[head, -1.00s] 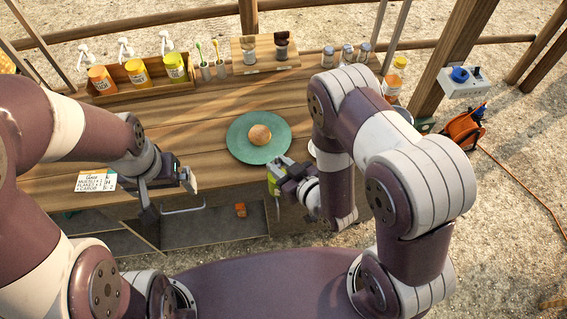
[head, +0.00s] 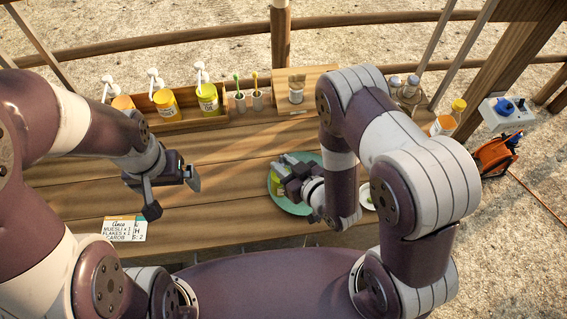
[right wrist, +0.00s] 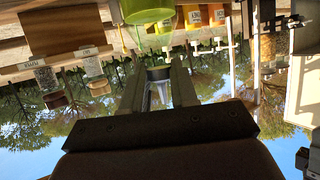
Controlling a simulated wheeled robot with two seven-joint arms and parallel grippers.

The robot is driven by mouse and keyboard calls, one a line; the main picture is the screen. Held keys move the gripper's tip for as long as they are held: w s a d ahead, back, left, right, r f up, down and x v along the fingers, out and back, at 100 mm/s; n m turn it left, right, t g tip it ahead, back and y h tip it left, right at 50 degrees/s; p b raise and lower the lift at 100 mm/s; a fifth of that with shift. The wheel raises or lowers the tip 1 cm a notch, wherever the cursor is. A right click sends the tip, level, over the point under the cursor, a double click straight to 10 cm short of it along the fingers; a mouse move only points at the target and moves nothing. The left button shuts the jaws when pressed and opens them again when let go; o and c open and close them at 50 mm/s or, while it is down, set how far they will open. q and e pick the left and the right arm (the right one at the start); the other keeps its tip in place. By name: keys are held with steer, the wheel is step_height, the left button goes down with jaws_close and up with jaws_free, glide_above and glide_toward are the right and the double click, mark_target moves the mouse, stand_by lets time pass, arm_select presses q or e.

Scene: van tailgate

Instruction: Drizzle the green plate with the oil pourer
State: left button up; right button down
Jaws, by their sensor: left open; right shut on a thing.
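The green plate (head: 296,208) lies on the wooden counter, partly covered by my right gripper. The round brown bun seen on it earlier is hidden now. My right gripper (head: 284,178) is shut on the yellow-green oil pourer (head: 276,185), over the plate's left part in the head view. In the right wrist view the pourer's green body (right wrist: 148,10) is at the top edge, with a dark collar between the fingers (right wrist: 158,88). I cannot tell its exact tilt or whether oil flows. My left gripper (head: 172,194) is open and empty, left of the plate.
A wooden rack with yellow and orange pump bottles (head: 207,98) stands at the back left. A menu card (head: 124,228) is at the front left. A yellow-capped jar (head: 445,122) is at the right.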

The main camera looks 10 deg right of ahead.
steer(key=shift+w+d+f+m+y, duration=0.15)
steer(key=shift+d+f+m+y, duration=0.25)
steer(key=shift+d+m+y, duration=0.15)
steer(key=w+d+f+m+y+b, duration=0.1)
steer(key=f+m+y+b, duration=0.1)
steer(key=f+m+b, duration=0.1)
steer(key=w+d+f+m+y+b, duration=0.1)
steer(key=d+f+m+y+b, duration=0.1)
steer(key=f+m+y+b, duration=0.1)
steer(key=d+f+m+g+y+b, duration=0.1)
steer(key=f+m+y+b, duration=0.1)
steer(key=f+m+b, duration=0.3)
steer(key=shift+w+d+m+b, duration=0.2)
steer(key=shift+w+m+b, duration=0.2)
steer(key=shift+m+b, duration=0.85)
steer(key=shift+f+m+b, duration=0.1)
steer(key=shift+m+b, duration=0.3)
steer(key=shift+m, duration=0.1)
steer(key=shift+a, duration=0.15)
